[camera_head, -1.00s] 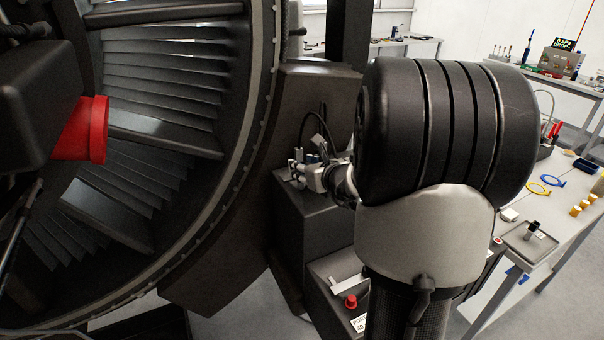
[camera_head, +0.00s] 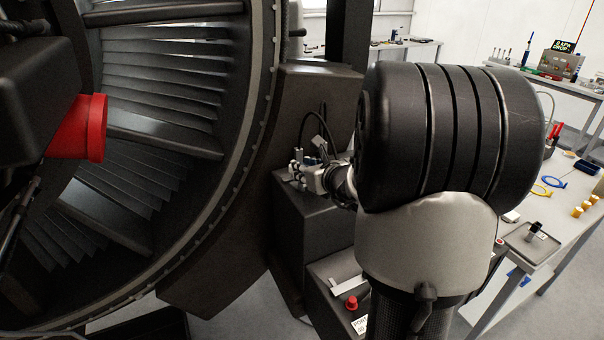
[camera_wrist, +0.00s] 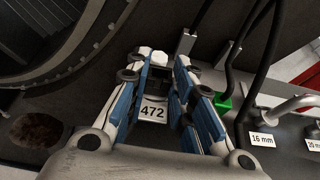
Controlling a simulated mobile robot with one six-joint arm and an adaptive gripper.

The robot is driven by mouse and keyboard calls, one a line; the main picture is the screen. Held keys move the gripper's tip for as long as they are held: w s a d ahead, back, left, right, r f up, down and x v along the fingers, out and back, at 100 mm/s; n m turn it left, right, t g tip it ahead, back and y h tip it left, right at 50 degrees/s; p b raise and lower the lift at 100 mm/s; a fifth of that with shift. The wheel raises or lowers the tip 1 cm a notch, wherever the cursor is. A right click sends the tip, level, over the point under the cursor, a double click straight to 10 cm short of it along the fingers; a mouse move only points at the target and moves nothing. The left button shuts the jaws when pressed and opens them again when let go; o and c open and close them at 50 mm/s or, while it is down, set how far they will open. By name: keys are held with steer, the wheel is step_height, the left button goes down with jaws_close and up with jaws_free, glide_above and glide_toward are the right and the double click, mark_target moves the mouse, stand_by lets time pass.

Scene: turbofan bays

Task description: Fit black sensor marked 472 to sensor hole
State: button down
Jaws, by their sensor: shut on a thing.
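The black sensor marked 472 (camera_wrist: 153,112) shows its white label between the fingers in the wrist view. My gripper (camera_wrist: 160,65) is shut on it, with blue-lined fingers on both sides. The sensor's far end and the sensor hole are hidden by the fingers, so I cannot tell whether they touch. In the head view my gripper (camera_head: 303,168) is small, above the dark block (camera_head: 312,215) beside the large turbofan, and the sensor cannot be made out there.
The turbofan ring (camera_head: 262,120) stands left of my gripper. Black cables hang close by, one with a green connector (camera_wrist: 222,103). A "16 mm" label (camera_wrist: 262,140) is at right. A red button (camera_head: 351,302) is below. A workbench with a tray (camera_head: 528,243) is at right.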

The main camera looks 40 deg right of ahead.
steer(key=shift+f+b, duration=1.95)
steer(key=shift+b, duration=0.65)
stand_by(1.1)
steer(key=c, duration=1.3)
jaws_free()
steer(key=o, duration=0.4)
steer(key=shift+r+p, duration=2.65)
steer(key=shift+r, duration=0.9)
